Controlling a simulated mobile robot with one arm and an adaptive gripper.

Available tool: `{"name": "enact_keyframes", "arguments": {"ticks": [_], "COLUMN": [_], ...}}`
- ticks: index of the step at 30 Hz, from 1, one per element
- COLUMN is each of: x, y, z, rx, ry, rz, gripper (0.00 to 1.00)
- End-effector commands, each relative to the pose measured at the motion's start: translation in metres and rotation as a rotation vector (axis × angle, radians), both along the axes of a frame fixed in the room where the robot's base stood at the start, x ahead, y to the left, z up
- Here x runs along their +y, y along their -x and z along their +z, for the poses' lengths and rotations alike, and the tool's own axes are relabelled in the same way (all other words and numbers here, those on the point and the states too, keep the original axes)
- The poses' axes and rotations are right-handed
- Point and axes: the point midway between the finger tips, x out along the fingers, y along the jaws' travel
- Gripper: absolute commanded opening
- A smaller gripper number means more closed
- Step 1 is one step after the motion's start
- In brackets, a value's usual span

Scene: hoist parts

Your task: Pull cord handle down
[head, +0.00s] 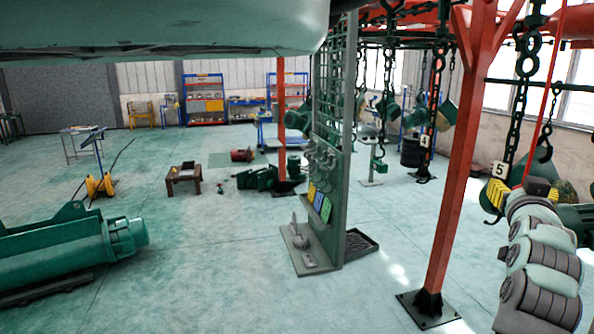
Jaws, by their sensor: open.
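A thin red cord (543,110) hangs from the top right and runs down to the end of my arm. Its lower end meets the dark tip of my gripper (538,187), just right of a yellow ribbed block (497,195). My gripper is open, small and mostly hidden behind my own arm, which rises from the lower right. No cord handle can be made out clearly at the cord's lower end. I cannot tell whether the gripper's fingers are around the cord or only beside it.
Heavy dark chains with hooks (545,150) hang around the arm, one with a tag marked 5 (499,169). A red post (455,170) stands left of it, a green mesh panel (330,150) farther left. A large green cylinder (70,250) lies at left. The middle floor is mostly clear.

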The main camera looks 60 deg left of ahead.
Motion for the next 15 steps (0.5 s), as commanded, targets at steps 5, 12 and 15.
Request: {"name": "enact_keyframes", "arguments": {"ticks": [5,12,15], "x": [-0.001,-0.0008,-0.0007], "y": [-0.0002,-0.0002,-0.0001], "z": [0.0,0.0001,0.0002], "rx": [0.0,-0.001,-0.001], "ry": [0.0,0.0,0.0], "rz": [-0.002,-0.002,-0.001], "gripper": [0.66,0.41,0.3]}}
